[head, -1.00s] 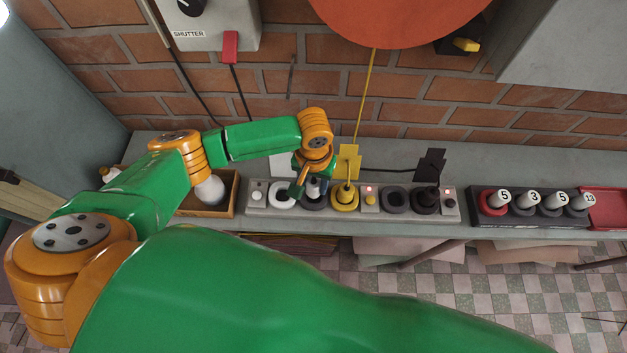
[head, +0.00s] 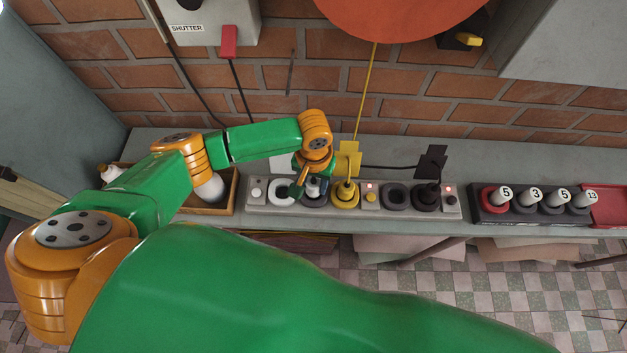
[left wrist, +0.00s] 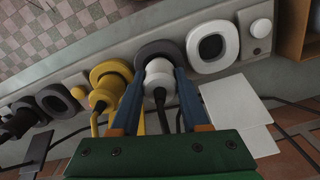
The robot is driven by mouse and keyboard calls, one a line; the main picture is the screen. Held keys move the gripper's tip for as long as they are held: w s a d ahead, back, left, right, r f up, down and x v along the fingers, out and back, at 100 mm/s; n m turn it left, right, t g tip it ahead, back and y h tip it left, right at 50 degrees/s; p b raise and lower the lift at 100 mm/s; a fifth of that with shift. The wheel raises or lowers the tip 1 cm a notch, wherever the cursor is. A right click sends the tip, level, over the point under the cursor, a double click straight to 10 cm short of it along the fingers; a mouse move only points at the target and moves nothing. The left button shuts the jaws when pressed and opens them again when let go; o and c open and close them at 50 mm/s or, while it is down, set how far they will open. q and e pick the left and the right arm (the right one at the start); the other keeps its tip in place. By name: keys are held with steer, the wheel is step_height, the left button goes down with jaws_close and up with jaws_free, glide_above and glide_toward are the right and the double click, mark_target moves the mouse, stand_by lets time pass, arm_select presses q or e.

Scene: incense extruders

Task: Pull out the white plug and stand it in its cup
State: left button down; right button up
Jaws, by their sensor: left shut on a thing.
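The white plug (left wrist: 158,74) is between the blue fingers of my left gripper (left wrist: 160,82), which is shut on it. A dark cord runs from it. The plug is at the dark ring socket (left wrist: 152,49); I cannot tell whether it is still seated or slightly lifted. The white ring-shaped cup (left wrist: 212,45) is empty, right beside that socket. In the head view my left gripper (head: 305,187) is over the dark socket, just right of the white cup (head: 279,192), and largely hides the plug. My right gripper is not in view.
A yellow plug (head: 345,192) stands in a yellow ring right beside the socket. Farther right are an empty dark ring (head: 396,196) and a black plug (head: 427,196). A wooden box (head: 225,209) is to the left, a rack of numbered pieces (head: 513,215) to the right.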

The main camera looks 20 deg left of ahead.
mark_target(313, 183)
arm_select(q)
steer(key=shift+f, duration=0.65)
steer(key=shift+c, duration=1.6)
jaws_free()
step_height(313, 183, up, 7)
steer(key=shift+r, duration=0.1)
steer(key=shift+s, duration=0.1)
